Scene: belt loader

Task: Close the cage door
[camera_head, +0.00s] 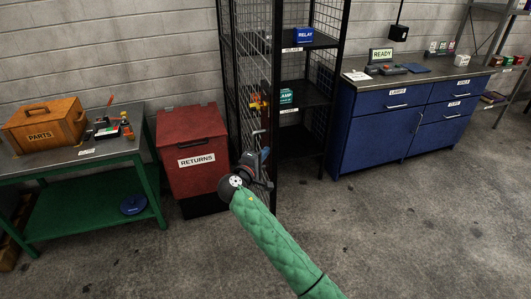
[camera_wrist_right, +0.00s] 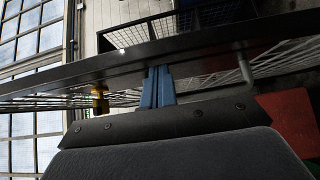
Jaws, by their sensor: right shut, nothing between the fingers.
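The cage (camera_head: 340,75) is a tall black frame with mesh walls and open shelves. Its mesh door (camera_head: 276,120) stands open, swung out toward me and seen nearly edge-on. A yellow and red fitting (camera_head: 257,102) shows by the door. My right gripper (camera_head: 264,157) is at the lower part of the door, close to its outer edge. In the right wrist view, its blue fingers (camera_wrist_right: 157,88) are shut and empty, up against or very near the door's dark frame bar (camera_wrist_right: 200,48); contact is unclear. A brass-coloured piece (camera_wrist_right: 100,100) shows beside them. My left gripper is out of view.
A red RETURNS bin (camera_head: 190,140) stands left of the door, close to my right gripper. A green table (camera_head: 100,190) with a PARTS box (camera_head: 42,122) is further left. Blue cabinets (camera_head: 375,125) stand right of the cage. The floor in front is clear.

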